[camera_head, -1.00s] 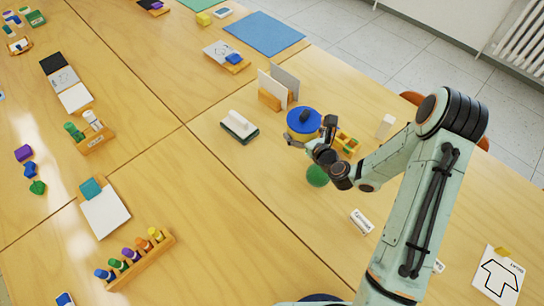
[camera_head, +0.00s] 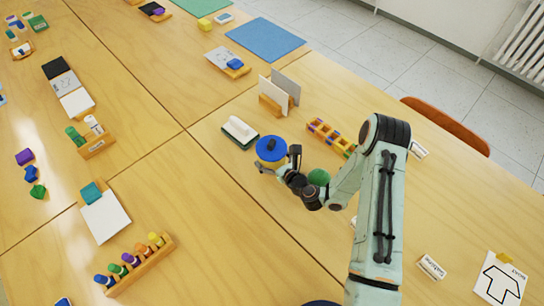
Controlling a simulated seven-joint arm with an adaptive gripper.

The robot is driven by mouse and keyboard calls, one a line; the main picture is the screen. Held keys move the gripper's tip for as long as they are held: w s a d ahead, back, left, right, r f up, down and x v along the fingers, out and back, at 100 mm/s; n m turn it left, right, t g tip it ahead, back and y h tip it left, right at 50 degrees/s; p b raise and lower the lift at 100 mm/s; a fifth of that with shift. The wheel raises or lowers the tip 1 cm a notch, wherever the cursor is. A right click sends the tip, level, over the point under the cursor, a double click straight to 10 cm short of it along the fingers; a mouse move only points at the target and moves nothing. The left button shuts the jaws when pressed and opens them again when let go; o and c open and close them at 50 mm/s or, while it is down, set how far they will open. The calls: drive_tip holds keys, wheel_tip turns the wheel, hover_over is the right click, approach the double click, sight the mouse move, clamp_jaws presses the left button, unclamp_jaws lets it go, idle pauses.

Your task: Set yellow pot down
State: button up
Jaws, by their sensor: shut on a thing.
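The yellow pot (camera_head: 267,164) has a blue lid (camera_head: 270,149) with a dark knob. My gripper (camera_head: 279,165) is shut on the yellow pot, reaching it from the right. The pot is in the middle of the view, just right of the white-handled eraser block. I cannot tell whether its base touches the table (camera_head: 235,215) or hangs a little above it. My fingers are partly hidden against the pot.
The white-handled eraser (camera_head: 240,132) lies close by on the left. A card holder (camera_head: 277,102) and a wooden rack (camera_head: 330,136) stand behind. A green ball (camera_head: 319,177) sits beside my wrist. The table left and in front of the pot is clear.

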drive_tip(key=shift+f, duration=0.1)
drive_tip(key=o, duration=1.1)
drive_tip(key=shift+c, duration=0.2)
